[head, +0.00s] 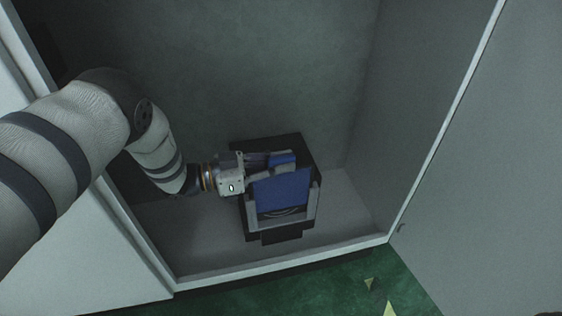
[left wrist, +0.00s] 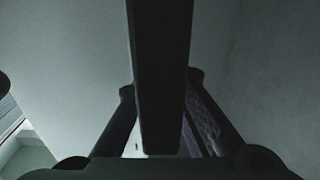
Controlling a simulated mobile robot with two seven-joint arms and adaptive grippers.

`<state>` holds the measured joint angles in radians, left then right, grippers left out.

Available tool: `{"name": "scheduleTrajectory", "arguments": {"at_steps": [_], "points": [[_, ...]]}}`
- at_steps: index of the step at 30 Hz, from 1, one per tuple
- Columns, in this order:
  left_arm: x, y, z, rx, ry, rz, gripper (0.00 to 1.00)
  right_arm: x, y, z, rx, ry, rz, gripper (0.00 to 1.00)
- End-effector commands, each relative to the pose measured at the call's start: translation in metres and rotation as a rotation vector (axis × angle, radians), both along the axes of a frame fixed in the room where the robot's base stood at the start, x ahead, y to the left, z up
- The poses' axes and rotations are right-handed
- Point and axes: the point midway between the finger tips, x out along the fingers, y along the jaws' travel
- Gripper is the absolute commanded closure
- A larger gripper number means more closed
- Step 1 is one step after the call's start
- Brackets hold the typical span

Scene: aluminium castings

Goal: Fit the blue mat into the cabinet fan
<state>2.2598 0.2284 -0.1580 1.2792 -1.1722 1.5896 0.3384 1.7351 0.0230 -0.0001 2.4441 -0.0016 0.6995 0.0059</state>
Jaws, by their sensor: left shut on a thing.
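The blue mat (head: 281,190) is at the front of the cabinet fan, a dark box-shaped unit (head: 310,155) with a grey frame, standing on the cabinet floor. The mat's lower part lies within the grey side rails; I cannot tell whether it is fully seated. My left gripper (head: 268,165) reaches in from the left and is shut on the mat at its upper edge.
The fan stands inside an open grey cabinet with a raised front sill (head: 285,266). An open door panel (head: 480,150) is at the right and another panel is at the left. The green floor (head: 300,295) lies in front, with yellow marks. The cabinet floor right of the fan is clear.

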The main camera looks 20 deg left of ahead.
Motion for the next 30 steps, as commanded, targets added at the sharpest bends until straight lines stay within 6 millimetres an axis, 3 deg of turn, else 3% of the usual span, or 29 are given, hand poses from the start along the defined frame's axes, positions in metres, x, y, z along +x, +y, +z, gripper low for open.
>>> {"name": "scheduleTrajectory", "arguments": {"at_steps": [1, 4, 14, 24, 30], "points": [[0.0, 0.0, -0.001, -0.001, -0.001, 0.0, 0.87, 0.0, 0.0, -0.001, 0.0, 0.001, 0.0, 0.6], [0.0, 0.0, 0.0, 0.0, -0.001, 0.0, 0.65, 0.0, 0.0, 0.0, 0.0, 0.001, 0.0, 0.6], [0.001, 0.0, 0.005, 0.0, -0.002, 0.0, 0.65, 0.0, 0.0, 0.0, 0.0, 0.001, 0.0, 0.6], [0.0, 0.0, 0.081, -0.001, -0.003, 0.0, 0.65, 0.0, 0.0, 0.0, 0.0, 0.001, 0.0, 0.6], [0.0, 0.0, 0.1, 0.001, -0.001, 0.0, 0.65, 0.0, 0.0, 0.0, 0.0, 0.0, 0.0, 0.6]]}}
